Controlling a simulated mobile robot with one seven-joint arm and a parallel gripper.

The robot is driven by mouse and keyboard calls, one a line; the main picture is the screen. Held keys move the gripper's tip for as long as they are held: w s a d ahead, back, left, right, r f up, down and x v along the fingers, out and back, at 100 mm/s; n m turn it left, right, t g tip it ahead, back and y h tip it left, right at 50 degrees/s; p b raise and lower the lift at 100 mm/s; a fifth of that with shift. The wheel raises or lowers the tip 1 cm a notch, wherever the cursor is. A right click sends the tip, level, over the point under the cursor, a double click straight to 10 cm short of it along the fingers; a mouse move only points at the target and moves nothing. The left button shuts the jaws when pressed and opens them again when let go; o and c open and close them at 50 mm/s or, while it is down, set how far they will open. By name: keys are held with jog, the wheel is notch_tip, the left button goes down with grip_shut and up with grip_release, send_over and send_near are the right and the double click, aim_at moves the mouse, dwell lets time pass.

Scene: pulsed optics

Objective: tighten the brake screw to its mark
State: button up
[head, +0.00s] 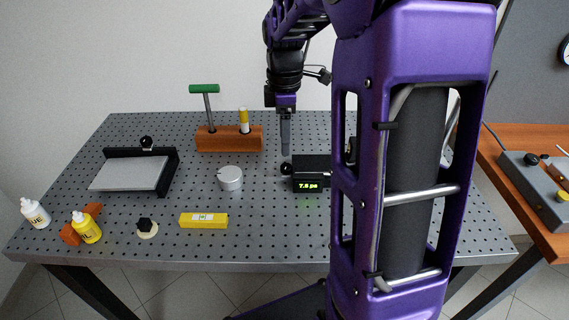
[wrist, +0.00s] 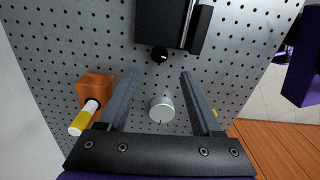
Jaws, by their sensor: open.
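My gripper (head: 285,150) points down above the pegboard table, beside the black box with the green "7.5 ps" display (head: 308,185). In the wrist view its two fingers (wrist: 159,76) are apart with nothing between them. A round black knob (head: 286,168) sits at the left side of the box; it also shows in the wrist view (wrist: 160,55), near the fingertips. A silver round dial (head: 230,178) with a small dark line stands left of the box, and shows between the fingers in the wrist view (wrist: 162,107). I cannot tell which part is the brake screw, and no mark is readable.
A wooden rack (head: 215,141) holds a green-handled tool and a yellow-white one. A grey plate in a black frame (head: 130,174), a yellow level (head: 203,221), a small black knob on a pale disc (head: 147,228) and two bottles (head: 87,228) occupy the left.

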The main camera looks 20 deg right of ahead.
aim_at(285, 166)
notch_tip(285, 166, down, 8)
jog(key=shift+r+b, duration=0.1)
jog(key=shift+b, duration=0.45)
grip_shut()
